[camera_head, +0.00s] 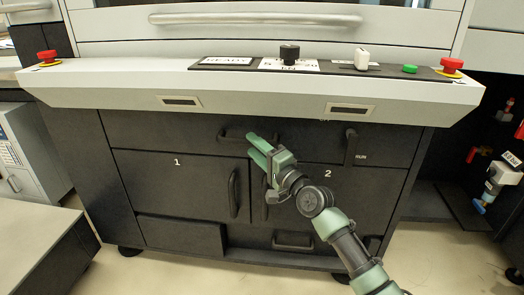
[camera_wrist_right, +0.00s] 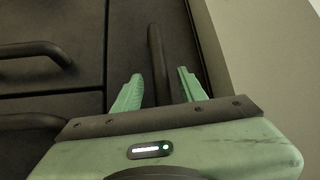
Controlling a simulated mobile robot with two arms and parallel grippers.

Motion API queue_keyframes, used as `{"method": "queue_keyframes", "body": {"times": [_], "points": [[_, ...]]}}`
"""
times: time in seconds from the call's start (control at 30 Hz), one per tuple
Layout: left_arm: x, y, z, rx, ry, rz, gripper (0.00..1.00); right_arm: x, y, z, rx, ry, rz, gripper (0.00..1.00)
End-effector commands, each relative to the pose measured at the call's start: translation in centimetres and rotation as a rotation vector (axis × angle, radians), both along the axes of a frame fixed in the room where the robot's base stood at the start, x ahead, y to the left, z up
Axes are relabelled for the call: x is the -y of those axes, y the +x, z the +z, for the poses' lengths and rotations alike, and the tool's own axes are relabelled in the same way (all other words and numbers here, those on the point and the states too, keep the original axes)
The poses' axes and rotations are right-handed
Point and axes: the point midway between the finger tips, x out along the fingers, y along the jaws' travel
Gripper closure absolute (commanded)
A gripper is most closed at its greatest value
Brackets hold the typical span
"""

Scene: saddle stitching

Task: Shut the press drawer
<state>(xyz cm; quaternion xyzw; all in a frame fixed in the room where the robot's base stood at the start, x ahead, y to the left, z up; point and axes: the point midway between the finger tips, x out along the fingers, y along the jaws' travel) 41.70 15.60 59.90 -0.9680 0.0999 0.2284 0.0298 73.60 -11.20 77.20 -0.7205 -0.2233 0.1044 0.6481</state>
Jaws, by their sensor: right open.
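The press (camera_head: 250,85) has a wide dark drawer front (camera_head: 160,131) under its light console, above doors marked 1 and 2. The drawer's dark bar handle (camera_head: 232,134) is at the middle of that front. My right gripper (camera_head: 252,145) has green fingers and is at the right end of this handle. In the right wrist view the gripper (camera_wrist_right: 160,72) is open, with the dark bar handle (camera_wrist_right: 155,50) showing between its fingers. I cannot tell whether they touch it, or how far the drawer stands out. My left gripper is not in view.
Below are the handles of door 1 (camera_head: 233,193) and door 2. A dark lever (camera_head: 350,147) marked RUN is right of the drawer handle. The console (camera_head: 120,85) overhangs the drawer and carries red buttons (camera_head: 451,65) and a knob (camera_head: 289,54). Bare floor lies in front.

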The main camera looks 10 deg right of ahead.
Motion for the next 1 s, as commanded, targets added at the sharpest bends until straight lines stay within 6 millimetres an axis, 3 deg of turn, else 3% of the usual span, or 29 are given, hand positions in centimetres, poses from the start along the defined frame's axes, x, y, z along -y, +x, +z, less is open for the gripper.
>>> {"method": "queue_keyframes", "body": {"times": [0.3,0.73,0.87,1.0], "points": [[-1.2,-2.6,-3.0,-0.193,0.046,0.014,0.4,1.7,-3.2,-0.4,0.0,-0.001,0.0,0.59],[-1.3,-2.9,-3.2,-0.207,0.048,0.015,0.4,1.5,-3.9,-1.2,-0.002,-0.023,0.004,0.59],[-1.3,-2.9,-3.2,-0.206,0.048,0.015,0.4,-0.2,-7.0,-4.7,-0.005,-0.178,0.022,0.59],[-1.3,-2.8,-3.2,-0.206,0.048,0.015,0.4,-2.1,-14.2,-11.1,-0.005,-0.53,0.052,0.59]]}}
